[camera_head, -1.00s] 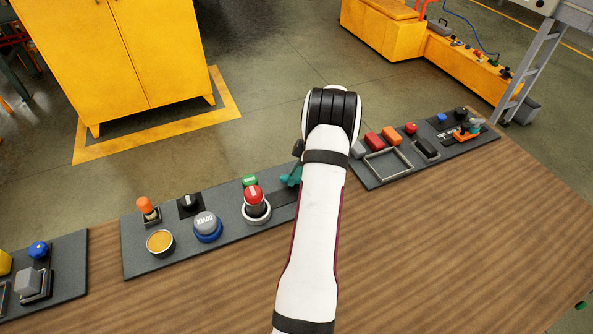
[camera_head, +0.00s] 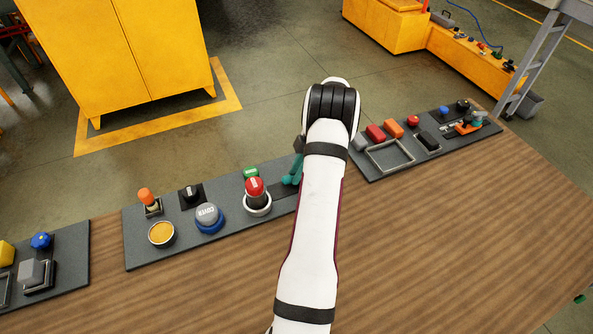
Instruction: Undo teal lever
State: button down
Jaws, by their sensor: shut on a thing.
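The teal lever (camera_head: 292,178) stands at the right end of the middle dark panel, just left of my white arm. It leans up and to the right, and its far side is hidden by the arm. A small dark part of my gripper (camera_head: 298,145) shows at the top of the lever, beside the arm's wrist. The gripper is shut on the lever; its fingertips are mostly hidden.
The middle panel (camera_head: 135,252) also holds a red button (camera_head: 254,187), a green button (camera_head: 250,172), a grey-blue cover button (camera_head: 208,218), a yellow button (camera_head: 161,233) and an orange-topped switch (camera_head: 147,199). More panels lie left and right. The wooden tabletop (camera_head: 430,250) in front is clear.

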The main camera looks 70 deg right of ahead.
jog(key=c, duration=0.7)
grip_release()
jog(key=shift+r, duration=0.1)
jog(key=v, duration=1.5)
jog(key=shift+s+r, duration=0.15)
jog(key=shift+r, duration=0.15)
